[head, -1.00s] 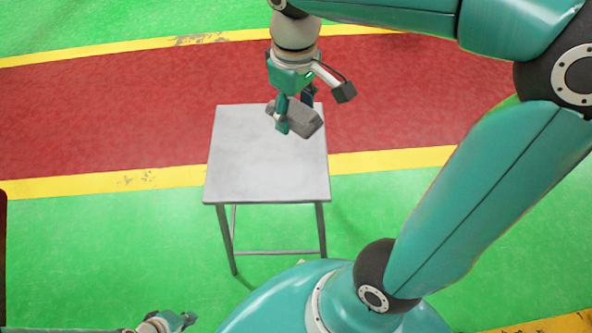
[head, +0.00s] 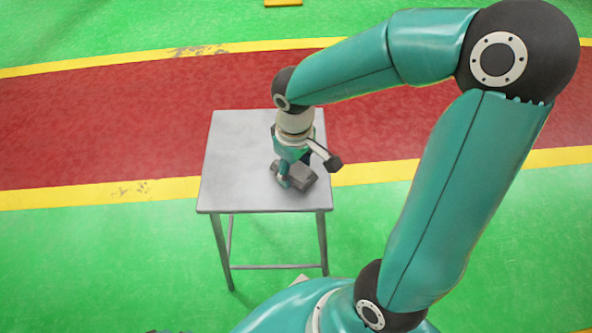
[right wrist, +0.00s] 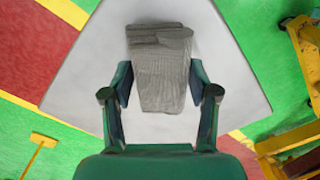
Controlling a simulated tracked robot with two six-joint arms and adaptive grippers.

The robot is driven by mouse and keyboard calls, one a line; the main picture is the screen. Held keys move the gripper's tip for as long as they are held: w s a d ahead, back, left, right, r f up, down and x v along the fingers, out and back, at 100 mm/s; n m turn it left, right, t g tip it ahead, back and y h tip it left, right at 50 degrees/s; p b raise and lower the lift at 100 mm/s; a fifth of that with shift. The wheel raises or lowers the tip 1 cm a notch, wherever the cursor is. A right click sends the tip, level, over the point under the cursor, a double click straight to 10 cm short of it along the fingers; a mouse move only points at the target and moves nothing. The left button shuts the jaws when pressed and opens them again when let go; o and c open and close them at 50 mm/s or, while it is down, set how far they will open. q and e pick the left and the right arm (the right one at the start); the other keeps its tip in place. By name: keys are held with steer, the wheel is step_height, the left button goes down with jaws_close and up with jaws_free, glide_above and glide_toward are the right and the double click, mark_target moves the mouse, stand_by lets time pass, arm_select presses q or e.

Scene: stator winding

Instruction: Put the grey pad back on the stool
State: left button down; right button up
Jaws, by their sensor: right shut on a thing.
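The grey pad (head: 303,178) is a ribbed grey block between the fingers of my right gripper (head: 292,176), at the right part of the stool top. The stool (head: 237,160) is a light grey square top on thin metal legs. In the right wrist view the pad (right wrist: 163,75) lies between both fingers of the right gripper (right wrist: 160,95), with the pale stool top (right wrist: 85,85) behind it. My right gripper is shut on the pad. I cannot tell whether the pad touches the top or is just above it. My left gripper is not in view.
The left part of the stool top is bare. The stool stands on a green floor (head: 100,250) with a red lane (head: 90,130) edged in yellow. A yellow frame (right wrist: 290,140) shows at the right in the right wrist view.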

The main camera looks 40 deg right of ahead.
mark_target(295, 168)
steer(key=shift+f, duration=0.5)
steer(key=shift+f, duration=0.1)
steer(key=o, duration=1.1)
steer(key=shift+r, duration=0.45)
step_height(295, 168, up, 11)
steer(key=p, duration=0.3)
steer(key=shift+r, duration=0.2)
